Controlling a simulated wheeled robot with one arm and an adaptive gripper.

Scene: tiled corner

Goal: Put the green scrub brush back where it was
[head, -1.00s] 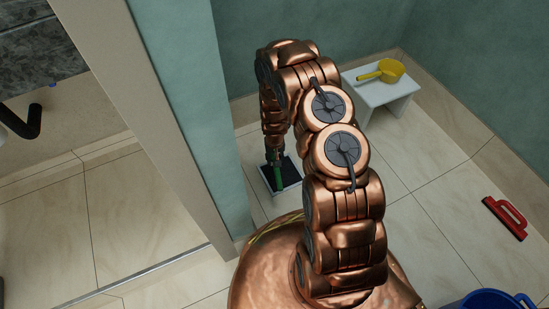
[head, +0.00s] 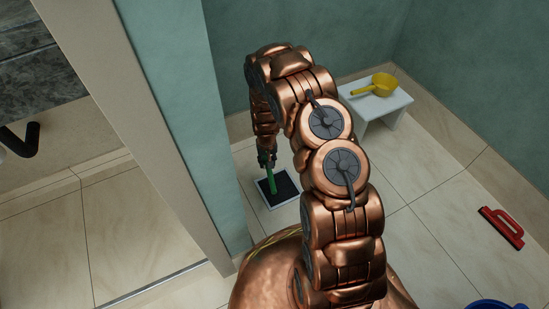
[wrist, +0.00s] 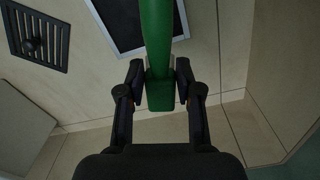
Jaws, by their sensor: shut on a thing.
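My gripper (head: 266,160) is shut on the upright green scrub brush (head: 271,180). In the wrist view the gripper (wrist: 161,88) has one finger on each side of the brush's green handle (wrist: 158,45). A flat tray with a black inside and a pale rim (head: 264,200) lies on the floor. The brush overlaps this tray in the head view, and I cannot tell whether its lower end touches it. The tray's dark inside also shows in the wrist view (wrist: 122,28), partly behind the handle. The brush's far end is out of the wrist view.
A white stool (head: 398,103) with a yellow dipper (head: 383,85) stands at the back. A red-handled float (head: 501,228) lies at right, near a blue bucket (head: 497,304). A wall end (head: 180,120) stands close left of the tray. A drain grate (wrist: 35,55) is in the floor.

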